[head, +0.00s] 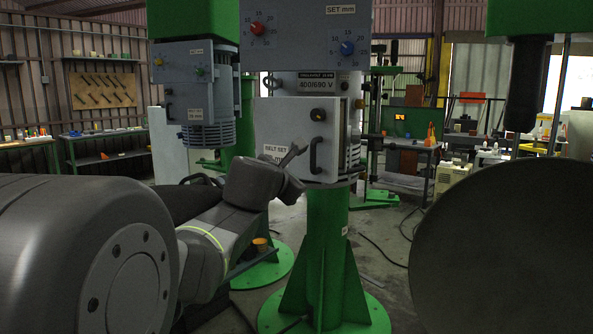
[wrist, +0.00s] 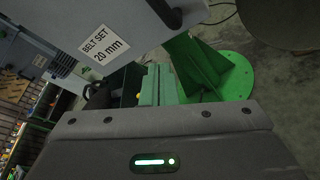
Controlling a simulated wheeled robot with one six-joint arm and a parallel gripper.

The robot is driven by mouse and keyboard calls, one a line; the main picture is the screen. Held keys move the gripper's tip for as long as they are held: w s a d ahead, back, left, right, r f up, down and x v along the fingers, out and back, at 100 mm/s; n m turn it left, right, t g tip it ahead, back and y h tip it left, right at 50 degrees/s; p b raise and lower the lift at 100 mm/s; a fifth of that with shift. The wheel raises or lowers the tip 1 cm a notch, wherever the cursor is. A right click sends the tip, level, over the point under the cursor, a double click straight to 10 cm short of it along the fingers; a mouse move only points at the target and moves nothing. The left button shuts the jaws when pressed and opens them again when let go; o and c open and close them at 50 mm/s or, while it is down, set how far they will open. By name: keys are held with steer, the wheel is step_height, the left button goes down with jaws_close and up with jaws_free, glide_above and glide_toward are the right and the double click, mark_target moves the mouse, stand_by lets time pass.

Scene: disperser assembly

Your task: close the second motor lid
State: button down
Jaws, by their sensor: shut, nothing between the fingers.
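The grey motor lid (head: 283,125) is on the middle green machine. It has a black knob, a black handle (head: 313,155) and a belt set label. The lid stands out in front of the motor housing (head: 345,130) and looks ajar, though the exact gap is hard to tell. My gripper (head: 296,152) is shut and empty at the lid's lower front, left of the handle; whether it touches the lid is unclear. The wrist view shows the lid (wrist: 95,22) close up with its "BELT SET 20 mm" label and handle (wrist: 165,12); my fingertips are hidden there.
The green pedestal (head: 326,250) with a round base stands below the motor. Another green machine with a grey motor (head: 197,95) stands behind to the left. A large dark round shape (head: 505,250) fills the lower right. Benches line the walls. Open floor lies right of the pedestal.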

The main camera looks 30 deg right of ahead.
steer(key=w+a+m+t+y+p, duration=0.4)
steer(key=a+m, duration=0.1)
steer(key=m, duration=0.2)
steer(key=m+g+h+p, duration=0.6)
steer(key=m+h+p, duration=0.3)
steer(key=m, duration=1.6)
glide_toward(326, 177)
steer(key=p+x, duration=0.1)
steer(key=x, duration=0.6)
steer(key=shift+a, duration=0.1)
